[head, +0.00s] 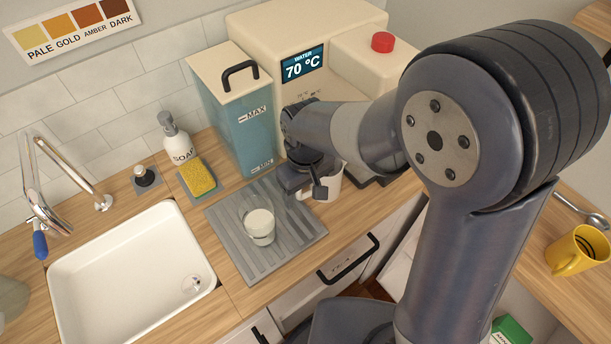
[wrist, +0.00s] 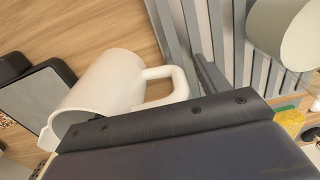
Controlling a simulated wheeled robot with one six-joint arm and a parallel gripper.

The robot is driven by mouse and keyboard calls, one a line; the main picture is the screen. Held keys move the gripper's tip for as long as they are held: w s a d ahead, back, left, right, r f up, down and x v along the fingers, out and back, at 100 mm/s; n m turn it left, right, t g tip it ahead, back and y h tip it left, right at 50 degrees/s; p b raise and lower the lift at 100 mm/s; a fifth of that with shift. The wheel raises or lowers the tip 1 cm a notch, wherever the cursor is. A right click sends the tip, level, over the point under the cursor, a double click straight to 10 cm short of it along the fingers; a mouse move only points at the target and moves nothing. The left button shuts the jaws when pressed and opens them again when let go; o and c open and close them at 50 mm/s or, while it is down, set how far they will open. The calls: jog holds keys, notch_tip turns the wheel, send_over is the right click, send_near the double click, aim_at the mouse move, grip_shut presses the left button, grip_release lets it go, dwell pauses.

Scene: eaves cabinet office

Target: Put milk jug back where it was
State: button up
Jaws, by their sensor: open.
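The white milk jug (head: 331,184) stands on the wooden counter at the right edge of the grey ribbed mat, partly hidden behind my gripper (head: 305,186). In the wrist view the jug (wrist: 112,82) shows its spout at lower left and its handle toward my gripper. My gripper is open, close beside the handle. One dark finger shows just past the handle in the wrist view; the other finger is not clear there. I cannot tell whether they touch the jug. A glass with white liquid (head: 259,227) stands on the grey ribbed mat (head: 232,232).
The water dispenser (head: 275,35) and its blue tank (head: 242,118) stand behind the jug. A soap bottle (head: 177,140), a yellow sponge (head: 199,178) and a white sink (head: 130,290) are to the left. A yellow mug (head: 578,250) is far right. Bare counter lies in front of the mat.

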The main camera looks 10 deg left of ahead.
notch_tip(320, 180, up, 12)
jog(key=shift+r, duration=0.1)
dwell(1.5)
